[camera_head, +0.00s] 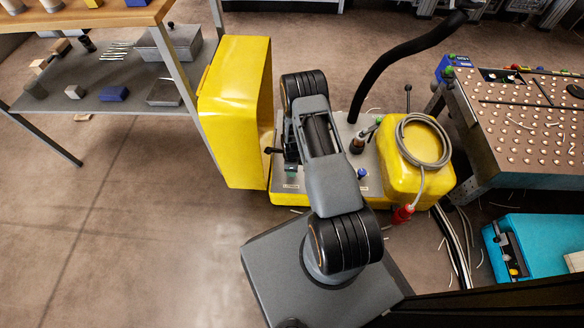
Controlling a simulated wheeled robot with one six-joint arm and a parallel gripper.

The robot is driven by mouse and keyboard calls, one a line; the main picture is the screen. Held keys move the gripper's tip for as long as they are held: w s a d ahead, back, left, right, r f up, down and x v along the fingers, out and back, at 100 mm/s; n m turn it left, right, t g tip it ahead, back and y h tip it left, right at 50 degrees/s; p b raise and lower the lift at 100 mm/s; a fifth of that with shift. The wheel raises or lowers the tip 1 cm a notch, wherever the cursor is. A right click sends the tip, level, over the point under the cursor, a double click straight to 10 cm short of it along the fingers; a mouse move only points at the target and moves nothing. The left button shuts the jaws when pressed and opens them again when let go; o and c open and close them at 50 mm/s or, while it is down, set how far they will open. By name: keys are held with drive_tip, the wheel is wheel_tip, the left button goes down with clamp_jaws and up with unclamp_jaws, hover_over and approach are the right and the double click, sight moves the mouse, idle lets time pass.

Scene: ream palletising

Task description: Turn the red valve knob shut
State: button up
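I cannot pick out a red valve knob with certainty. A yellow machine (233,115) with a grey top panel (375,186) stands ahead of my arm. The panel carries a blue knob (361,173), a green part (290,171) and a dark upright fitting (357,146). A red cylindrical part (402,214) hangs at the end of a grey hose on the yellow housing (432,182), and it looks like a plug. My arm is folded over the panel and hides part of it. Small dark parts at its left side may be my gripper; its fingers are not clear.
A shelf unit (175,60) with boxes and tools stands at left. A perforated worktable (515,120) with small fittings is at right, and a turquoise case (545,240) lies below it. A black hose (385,65) arches up from the machine. Floor is free at lower left.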

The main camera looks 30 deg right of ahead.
drive_tip(key=shift+m, duration=0.5)
idle(0.3)
drive_tip(key=o, duration=0.9)
drive_tip(key=shift+r, duration=0.15)
wheel_tip(320, 180, up, 14)
drive_tip(key=p, duration=0.5)
drive_tip(key=shift+f, duration=0.2)
